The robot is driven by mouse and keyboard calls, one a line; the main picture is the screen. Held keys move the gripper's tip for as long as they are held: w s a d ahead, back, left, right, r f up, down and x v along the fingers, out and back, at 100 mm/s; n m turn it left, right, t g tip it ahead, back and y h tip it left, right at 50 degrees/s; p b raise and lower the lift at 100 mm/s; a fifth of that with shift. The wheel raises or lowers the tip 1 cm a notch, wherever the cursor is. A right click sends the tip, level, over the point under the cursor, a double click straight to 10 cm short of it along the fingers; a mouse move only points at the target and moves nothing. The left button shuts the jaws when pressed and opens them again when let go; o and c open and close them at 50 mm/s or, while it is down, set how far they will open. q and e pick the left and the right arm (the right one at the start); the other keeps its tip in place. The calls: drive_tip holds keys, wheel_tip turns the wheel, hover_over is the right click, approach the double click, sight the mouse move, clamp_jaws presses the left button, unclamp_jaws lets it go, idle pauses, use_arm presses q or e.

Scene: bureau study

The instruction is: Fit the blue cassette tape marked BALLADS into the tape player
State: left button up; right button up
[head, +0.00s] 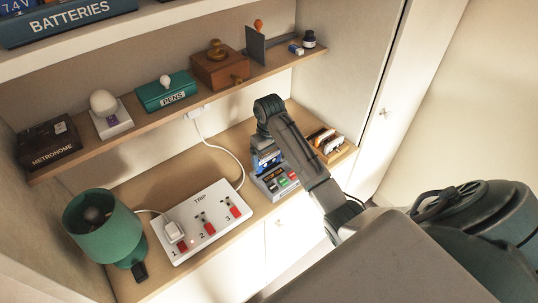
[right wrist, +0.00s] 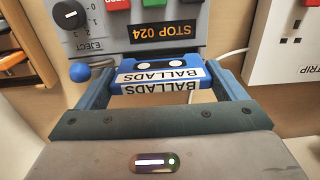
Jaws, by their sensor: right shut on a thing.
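The blue cassette tape marked BALLADS (right wrist: 160,72) is between the two fingers of my right gripper (right wrist: 160,82). Its label reads upside down in the right wrist view. In the head view the cassette (head: 267,162) shows as a small blue patch under my right wrist. The grey tape player (right wrist: 205,25) is just beyond it, with a display reading STOP 024, an EJECT label, a black knob and coloured buttons. In the head view the player (head: 262,187) stands on the desk below the gripper. I cannot tell whether cassette and player touch. My left gripper is not in view.
A white TRIP power strip (head: 198,222) with switches lies left of the player, and a white cable runs behind. A green lamp (head: 104,228) stands at the far left. A wooden rack (head: 327,142) is at the right. A shelf (head: 170,118) overhangs the back.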

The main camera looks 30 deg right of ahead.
sight(269, 163)
drive_tip(key=shift+f, duration=1.95)
idle(0.3)
drive_tip(key=o, duration=0.6)
drive_tip(key=shift+r, duration=3.55)
